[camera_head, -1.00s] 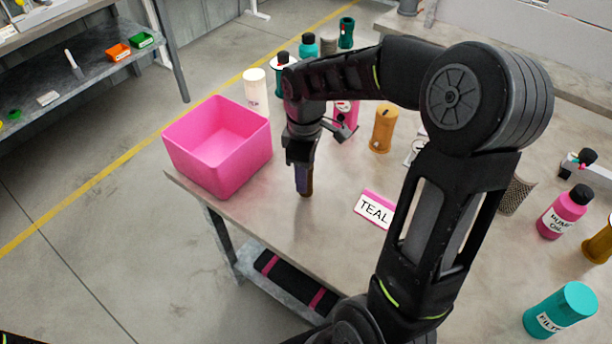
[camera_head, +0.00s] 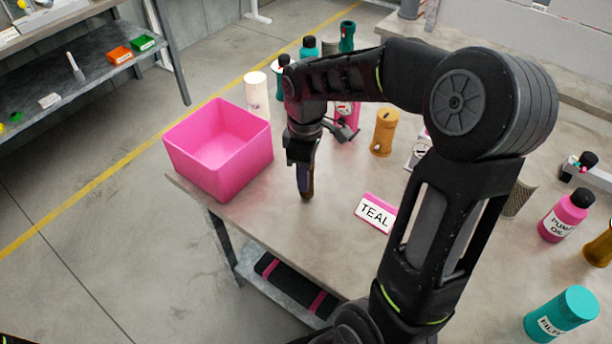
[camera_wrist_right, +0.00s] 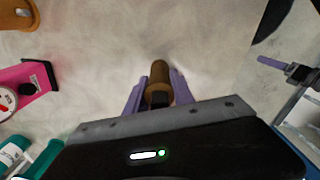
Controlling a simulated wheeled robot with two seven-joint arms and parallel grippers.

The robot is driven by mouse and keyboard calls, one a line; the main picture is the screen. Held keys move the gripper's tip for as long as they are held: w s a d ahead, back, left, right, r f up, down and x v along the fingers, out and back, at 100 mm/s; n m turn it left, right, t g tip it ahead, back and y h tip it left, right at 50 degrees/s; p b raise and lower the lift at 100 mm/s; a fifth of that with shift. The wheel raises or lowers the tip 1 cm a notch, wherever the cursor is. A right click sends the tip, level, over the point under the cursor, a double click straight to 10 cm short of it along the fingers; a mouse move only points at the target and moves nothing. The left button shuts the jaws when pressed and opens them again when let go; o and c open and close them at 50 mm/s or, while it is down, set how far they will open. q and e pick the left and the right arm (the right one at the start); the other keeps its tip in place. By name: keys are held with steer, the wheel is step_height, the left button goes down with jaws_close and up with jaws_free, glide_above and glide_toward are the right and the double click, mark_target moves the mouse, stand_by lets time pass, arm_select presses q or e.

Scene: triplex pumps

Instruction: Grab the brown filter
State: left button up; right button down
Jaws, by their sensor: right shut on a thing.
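My right gripper (camera_head: 305,190) is low over the near left part of the table, left of the TEAL sign, with its fingers pointing down. It is shut on the brown filter (camera_wrist_right: 158,80). In the right wrist view the filter is a brown cylinder with a dark end, between the purple fingers (camera_wrist_right: 158,96). In the head view the fingers hide most of it, and I cannot tell whether it touches the table. My left gripper is not seen in the head view. A purple-tipped part (camera_wrist_right: 272,62) at the right of the wrist view is unclear.
A pink open bin (camera_head: 205,165) stands left of the gripper at the table (camera_head: 270,235) edge. A teal filter (camera_head: 562,313) is at lower right.

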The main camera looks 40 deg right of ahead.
step_height(320, 180, up, 9)
steer(key=shift+r, duration=0.15)
stand_by(0.8)
